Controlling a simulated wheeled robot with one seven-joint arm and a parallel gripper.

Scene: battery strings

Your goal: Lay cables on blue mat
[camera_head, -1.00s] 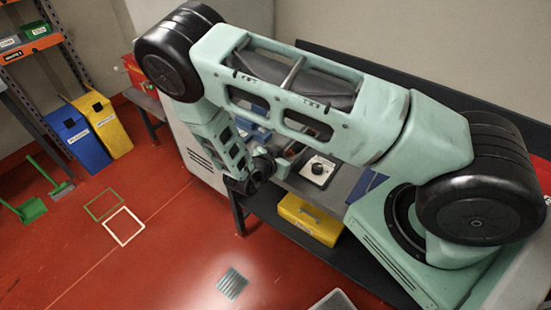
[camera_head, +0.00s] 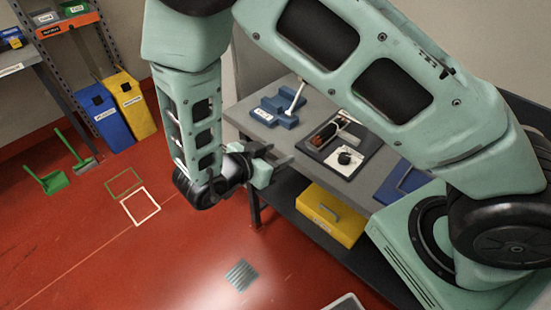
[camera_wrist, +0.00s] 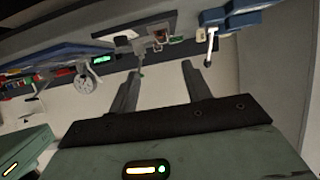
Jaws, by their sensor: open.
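My gripper (camera_head: 277,160) is open and empty at the bench's left front edge, in the head view. In the wrist view its two fingers (camera_wrist: 160,72) stand apart with nothing between them. A blue flat piece (camera_head: 403,181), possibly the blue mat, shows at the bench's right, partly hidden by my arm. A dark tray (camera_head: 349,164) on the bench, right of my gripper, holds reddish-brown items (camera_head: 322,136) and a white plate with a dark round knob (camera_head: 346,157). I cannot tell whether the brown items are cables; no cable shows clearly.
A blue fixture (camera_head: 276,112) with a white lever stands at the grey bench's (camera_head: 300,158) back left. A yellow case (camera_head: 332,216) sits on the shelf below. Blue (camera_head: 99,116) and yellow (camera_head: 131,104) bins stand far left.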

